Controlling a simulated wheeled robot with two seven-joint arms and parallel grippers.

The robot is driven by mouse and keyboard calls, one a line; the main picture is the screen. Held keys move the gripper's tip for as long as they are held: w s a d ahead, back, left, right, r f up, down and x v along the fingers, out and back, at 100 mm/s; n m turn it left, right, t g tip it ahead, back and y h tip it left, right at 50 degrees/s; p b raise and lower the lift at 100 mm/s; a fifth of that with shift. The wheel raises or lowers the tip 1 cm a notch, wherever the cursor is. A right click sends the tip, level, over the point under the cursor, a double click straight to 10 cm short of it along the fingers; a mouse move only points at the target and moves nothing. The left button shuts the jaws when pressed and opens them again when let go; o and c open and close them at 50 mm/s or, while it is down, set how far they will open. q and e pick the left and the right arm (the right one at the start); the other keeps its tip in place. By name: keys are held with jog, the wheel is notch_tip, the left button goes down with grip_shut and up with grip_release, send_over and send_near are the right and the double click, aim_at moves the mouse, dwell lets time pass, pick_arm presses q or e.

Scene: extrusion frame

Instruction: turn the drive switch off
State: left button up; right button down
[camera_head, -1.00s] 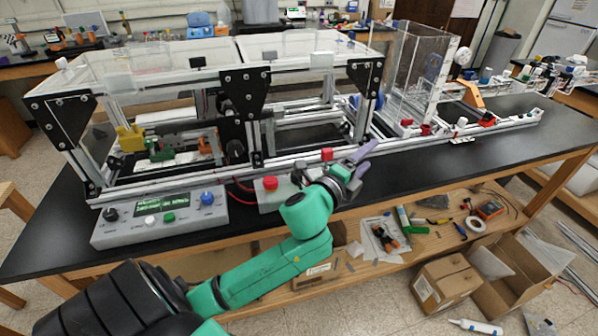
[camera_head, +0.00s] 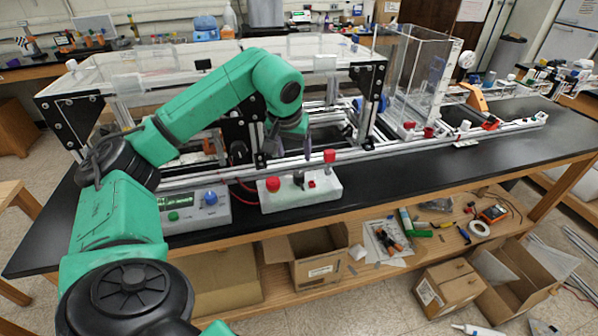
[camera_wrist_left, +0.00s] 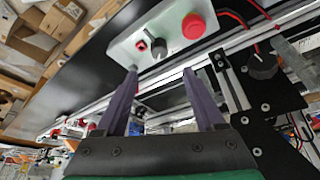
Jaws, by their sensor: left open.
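A pale switch box (camera_head: 327,191) stands at the table's front edge. It carries a red mushroom button (camera_head: 272,184), a dark knob or lever (camera_head: 298,179) and a small red switch (camera_head: 311,184); no labels are readable. The wrist view shows the mushroom button (camera_wrist_left: 193,26), dark knob (camera_wrist_left: 158,48) and small red switch (camera_wrist_left: 141,45) beyond my fingertips. My left gripper (camera_head: 306,146) is over the box's far side, fingers apart with nothing between them. My right gripper is out of view.
A grey control panel (camera_head: 218,212) with a display and blue knob (camera_head: 210,198) stands left of the box, partly behind my arm. The extrusion frame (camera_head: 180,180) runs close behind. Black tabletop (camera_head: 420,158) is clear to the right.

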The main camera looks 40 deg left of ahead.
aim_at(299, 174)
pick_arm(q)
jog(key=p+x, duration=0.2)
jog(key=x, duration=0.9)
jog(key=shift+f, duration=0.15)
grip_shut()
